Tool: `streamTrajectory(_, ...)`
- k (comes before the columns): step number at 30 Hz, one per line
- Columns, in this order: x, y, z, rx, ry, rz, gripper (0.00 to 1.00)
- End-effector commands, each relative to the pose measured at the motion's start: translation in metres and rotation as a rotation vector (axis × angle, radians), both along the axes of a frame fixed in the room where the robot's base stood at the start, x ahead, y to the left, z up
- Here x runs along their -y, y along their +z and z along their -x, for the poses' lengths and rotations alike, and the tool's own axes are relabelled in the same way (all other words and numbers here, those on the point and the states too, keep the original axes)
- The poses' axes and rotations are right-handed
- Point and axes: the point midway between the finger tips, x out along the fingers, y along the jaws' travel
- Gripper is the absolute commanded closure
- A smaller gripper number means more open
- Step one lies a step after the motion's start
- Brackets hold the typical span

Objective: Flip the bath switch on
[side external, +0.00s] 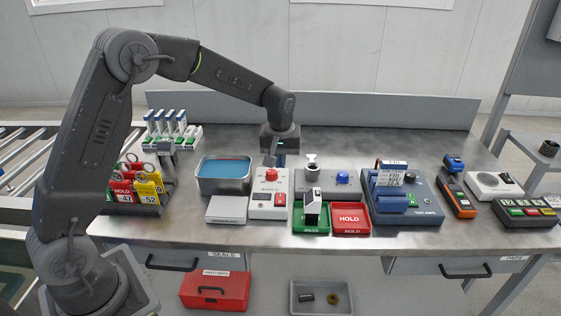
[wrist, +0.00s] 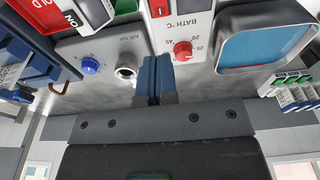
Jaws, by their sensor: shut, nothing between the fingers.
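The bath control box (side external: 268,212) is white with a red knob on top, and stands right of the water bath (side external: 225,187). A small red switch (side external: 280,199) sits on its front part, beside a dark display; its position is too small to tell. In the wrist view the box (wrist: 205,20) appears upside down with "BATH °C" lettering, the red knob (wrist: 183,50), and part of the red switch (wrist: 160,8) at the top edge. My gripper (side external: 275,161) is shut and empty, pointing down above the far side of the box. Its blue fingertips (wrist: 154,75) are together, apart from the switch.
An air test unit with a blue knob (side external: 342,178) and a metal port (side external: 312,162) stands right of the box. Green (side external: 311,226) and red HOLD (side external: 351,219) trays lie in front of it. A grey-white block (side external: 227,209) lies left of the box. Bench behind is clear.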

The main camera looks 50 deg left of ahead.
Motion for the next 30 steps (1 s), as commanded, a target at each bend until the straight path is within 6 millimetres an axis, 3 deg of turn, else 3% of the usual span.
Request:
streamTrajectory(9,-0.006,-0.067,-0.006,-0.005,0.0,0.001,1.0)
streamTrajectory(15,-0.01,-0.096,-0.009,-0.002,0.0,0.001,1.0)
streamTrajectory(21,-0.011,-0.108,-0.011,0.0,0.0,0.0,1.0)
streamTrajectory(30,-0.011,-0.109,-0.011,0.001,0.0,0.001,1.0)
